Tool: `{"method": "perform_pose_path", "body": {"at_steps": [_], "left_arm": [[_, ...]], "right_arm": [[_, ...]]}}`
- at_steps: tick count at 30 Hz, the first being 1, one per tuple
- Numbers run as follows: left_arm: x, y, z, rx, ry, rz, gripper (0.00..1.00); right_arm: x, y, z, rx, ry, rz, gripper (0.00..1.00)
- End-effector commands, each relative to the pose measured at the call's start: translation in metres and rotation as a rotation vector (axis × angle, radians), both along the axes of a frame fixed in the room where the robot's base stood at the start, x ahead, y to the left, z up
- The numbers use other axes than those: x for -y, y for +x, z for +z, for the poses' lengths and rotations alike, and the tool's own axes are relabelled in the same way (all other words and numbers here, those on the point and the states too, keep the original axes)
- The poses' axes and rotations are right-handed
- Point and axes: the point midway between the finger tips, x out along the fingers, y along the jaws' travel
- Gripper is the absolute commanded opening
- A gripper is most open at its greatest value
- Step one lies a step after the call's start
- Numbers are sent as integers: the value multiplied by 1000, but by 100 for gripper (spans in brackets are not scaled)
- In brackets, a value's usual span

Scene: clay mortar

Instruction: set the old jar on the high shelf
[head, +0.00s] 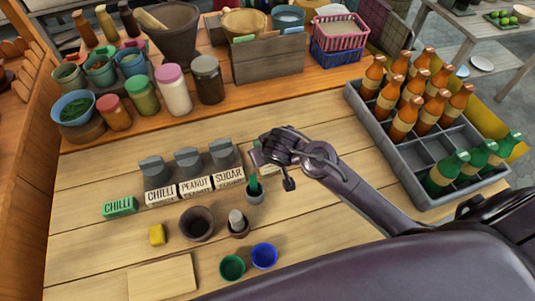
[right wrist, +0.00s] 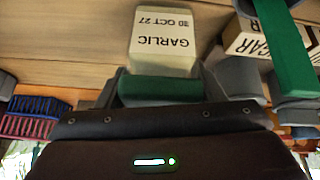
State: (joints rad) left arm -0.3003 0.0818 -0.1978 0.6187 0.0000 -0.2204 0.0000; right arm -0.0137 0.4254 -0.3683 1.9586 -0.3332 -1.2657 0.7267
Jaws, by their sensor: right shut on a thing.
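My right gripper (head: 277,158) is shut on the jar labelled GARLIC (head: 258,157), at the right end of the row of grey jars. In the right wrist view this jar shows a cream label (right wrist: 163,36) with GARLIC and a date, upside down, and a green part (right wrist: 158,88) between the fingers. I cannot tell whether it touches the table. Beside it stand grey jars labelled SUGAR (head: 229,175), PEANUT (head: 195,188) and CHILLI (head: 160,194). My left gripper is out of view.
A grey bottle crate (head: 398,160) stands right. A brown pot (head: 197,223), green cup (head: 232,267) and blue cup (head: 264,256) stand in front.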

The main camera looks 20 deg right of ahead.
Motion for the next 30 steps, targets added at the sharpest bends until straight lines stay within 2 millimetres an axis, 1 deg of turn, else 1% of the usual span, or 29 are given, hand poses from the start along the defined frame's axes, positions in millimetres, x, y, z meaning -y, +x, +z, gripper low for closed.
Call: {"method": "perform_pose_path", "body": {"at_steps": [4,10,11,15,16,24,26,28,30], "left_arm": [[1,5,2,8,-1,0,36],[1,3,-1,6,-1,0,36],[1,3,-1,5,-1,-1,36],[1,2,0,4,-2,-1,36],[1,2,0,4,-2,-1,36],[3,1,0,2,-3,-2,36],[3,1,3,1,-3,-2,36],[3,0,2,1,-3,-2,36],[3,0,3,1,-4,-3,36]], "right_arm": [[0,0,1,0,0,0,31],[0,0,-3,0,-1,0,31],[0,0,-3,-1,-1,0,63],[0,0,-3,-1,-1,0,81],[0,0,-2,-1,-1,0,84],[0,0,-1,0,-1,1,84],[0,0,3,0,0,0,84],[-1,-4,8,2,3,2,84],[-2,-10,17,1,3,2,84]]}}
